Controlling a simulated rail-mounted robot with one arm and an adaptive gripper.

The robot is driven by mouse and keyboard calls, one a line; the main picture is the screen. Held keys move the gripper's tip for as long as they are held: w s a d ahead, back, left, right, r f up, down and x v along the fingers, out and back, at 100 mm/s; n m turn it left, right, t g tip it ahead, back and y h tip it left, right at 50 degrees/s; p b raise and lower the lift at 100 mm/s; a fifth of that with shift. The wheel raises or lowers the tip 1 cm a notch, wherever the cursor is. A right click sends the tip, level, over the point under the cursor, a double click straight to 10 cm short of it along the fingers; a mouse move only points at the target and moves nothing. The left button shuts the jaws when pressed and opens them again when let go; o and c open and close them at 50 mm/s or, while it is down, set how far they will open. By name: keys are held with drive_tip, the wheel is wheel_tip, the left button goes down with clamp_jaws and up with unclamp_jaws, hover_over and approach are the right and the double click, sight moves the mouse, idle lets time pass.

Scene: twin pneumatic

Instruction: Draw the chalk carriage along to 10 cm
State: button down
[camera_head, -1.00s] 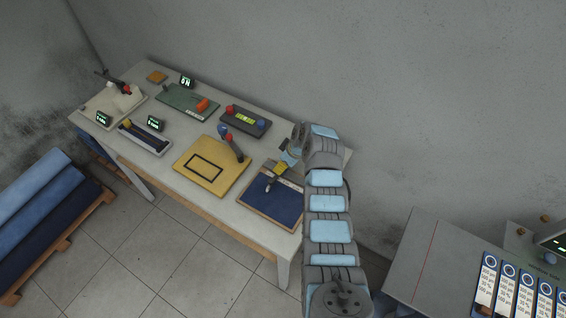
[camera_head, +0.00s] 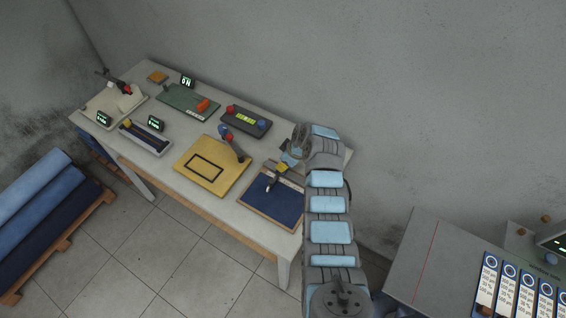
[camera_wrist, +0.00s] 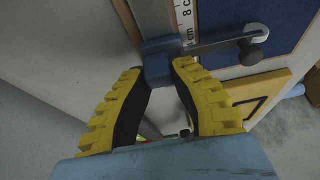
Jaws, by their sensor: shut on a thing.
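The chalk carriage (camera_wrist: 158,46) is a blue block with a grey arm reaching right to a round, pale-tipped holder (camera_wrist: 252,54) over a dark blue board in the wrist view. My gripper (camera_wrist: 158,72), with yellow and black fingers, is shut on the block. A white scale (camera_wrist: 185,18) beside the block shows "8 cm"; the exact reading is unclear. In the head view, my gripper (camera_head: 281,168) is at the back edge of the blue board (camera_head: 275,208), and the carriage is mostly hidden there.
A yellow board (camera_head: 200,183) with a post and knob stands just left of the blue board. Other devices (camera_head: 190,101) fill the table's left part. The wall is behind the table; a grey console (camera_head: 440,265) stands at the right.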

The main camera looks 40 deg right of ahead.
sight(294, 175)
drive_tip(key=s, duration=0.1)
drive_tip(key=s+d+b, duration=0.1)
drive_tip(key=s, duration=0.3)
drive_tip(key=shift+d+f+b, duration=0.25)
drive_tip(key=shift+f+b, duration=0.1)
drive_tip(key=shift+b, duration=0.05)
drive_tip(key=shift+s+d+r, duration=0.1)
drive_tip(key=shift+s+r, duration=0.05)
drive_tip(key=shift+s, duration=0.25)
drive_tip(key=c, duration=0.9)
unclamp_jaws()
drive_tip(key=shift+o, duration=0.2)
drive_tip(key=shift+r, duration=0.1)
drive_tip(key=shift+s+r, duration=0.1)
drive_tip(key=shift+r, duration=0.2)
drive_tip(key=v, duration=1.1)
drive_tip(key=shift+r, duration=0.2)
